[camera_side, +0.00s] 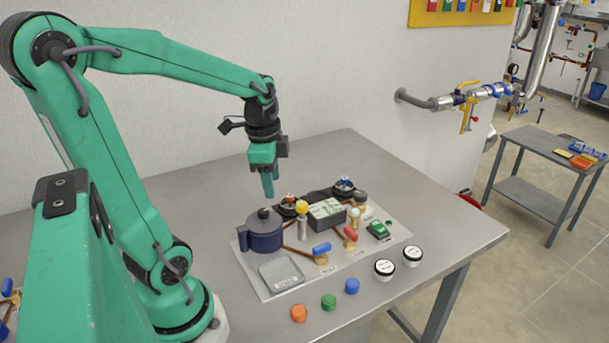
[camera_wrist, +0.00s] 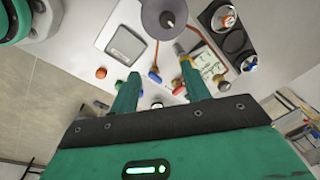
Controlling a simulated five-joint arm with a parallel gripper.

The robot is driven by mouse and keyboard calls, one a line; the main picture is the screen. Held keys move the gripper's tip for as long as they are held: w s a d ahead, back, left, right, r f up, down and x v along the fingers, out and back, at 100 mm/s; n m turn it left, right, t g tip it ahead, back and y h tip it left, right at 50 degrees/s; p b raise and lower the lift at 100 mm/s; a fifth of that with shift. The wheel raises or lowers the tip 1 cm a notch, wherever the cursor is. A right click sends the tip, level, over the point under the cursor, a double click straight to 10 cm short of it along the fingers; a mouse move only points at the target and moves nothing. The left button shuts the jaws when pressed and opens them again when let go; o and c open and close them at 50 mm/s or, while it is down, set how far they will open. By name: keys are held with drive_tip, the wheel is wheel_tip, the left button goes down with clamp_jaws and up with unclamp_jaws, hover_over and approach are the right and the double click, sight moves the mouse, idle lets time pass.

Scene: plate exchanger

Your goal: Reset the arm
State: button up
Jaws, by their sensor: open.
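My green arm stands at the left in the side view. My gripper (camera_side: 268,184) points down above the back of the board (camera_side: 375,252) on the grey table. In the wrist view my gripper (camera_wrist: 158,82) shows two green fingers spread apart with nothing held between them. The dark blue pot (camera_side: 262,238) with a black knob sits on the board, below and in front of the fingers; it also shows at the top of the wrist view (camera_wrist: 163,15). The fingers are clear of everything on the board.
The board carries a grey scale (camera_side: 281,273), blue and red valve handles (camera_side: 321,248), a labelled box (camera_side: 327,213) and a green device (camera_side: 377,230). Orange, green and blue caps (camera_side: 328,302) and two white dials (camera_side: 412,256) lie in front.

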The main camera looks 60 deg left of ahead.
drive_tip(key=s+d+r+n+t, duration=0.1)
drive_tip(key=d+r+n+t, duration=0.1)
drive_tip(key=d, duration=0.4)
drive_tip(key=s+d+r+n+t, duration=0.2)
drive_tip(key=d+r+n, duration=0.1)
drive_tip(key=d, duration=0.3)
drive_tip(key=shift+n+h, duration=0.3)
drive_tip(key=shift+n, duration=0.6)
drive_tip(key=shift+o, duration=0.2)
drive_tip(key=shift+r, duration=0.1)
